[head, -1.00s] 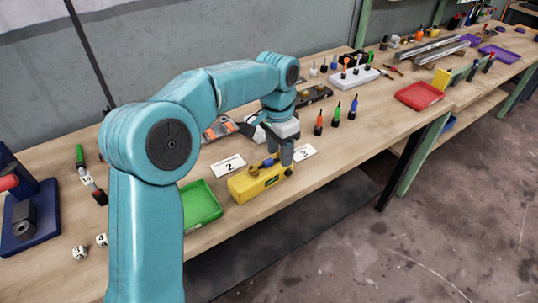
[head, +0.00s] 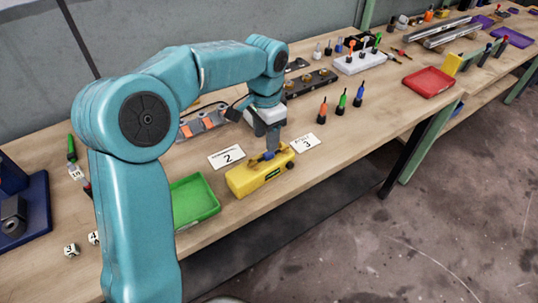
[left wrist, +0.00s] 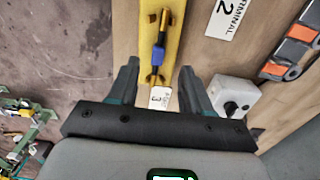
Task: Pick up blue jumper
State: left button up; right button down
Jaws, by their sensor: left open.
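The blue jumper (head: 268,156) is a small blue piece on top of the yellow block (head: 258,178), near the table's front edge. In the left wrist view the blue jumper (left wrist: 157,57) lies across a dark rod-like part on the yellow block (left wrist: 172,14). My left gripper (head: 272,148) points down over the block, close to the blue jumper. In the left wrist view its two fingers (left wrist: 157,75) are apart, with the jumper just ahead of the gap between them. Whether they touch the block cannot be told. My right gripper is not in view.
A green tray (head: 193,200) stands left of the block. Cards marked 2 (head: 227,157) and 3 (head: 308,142) lie behind it. Orange, green and blue upright tools (head: 341,103) stand to the right. A red tray (head: 428,82) is farther right.

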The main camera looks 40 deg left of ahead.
aim_at(267, 153)
pick_arm(q)
jog(key=shift+s+d+f, duration=0.15)
jog(key=shift+s+f, duration=0.05)
jog(key=shift+f, duration=0.35)
jog(key=f, duration=0.4)
jog(key=shift+w+f, duration=0.25)
jog(key=shift+f, duration=0.1)
grip_shut()
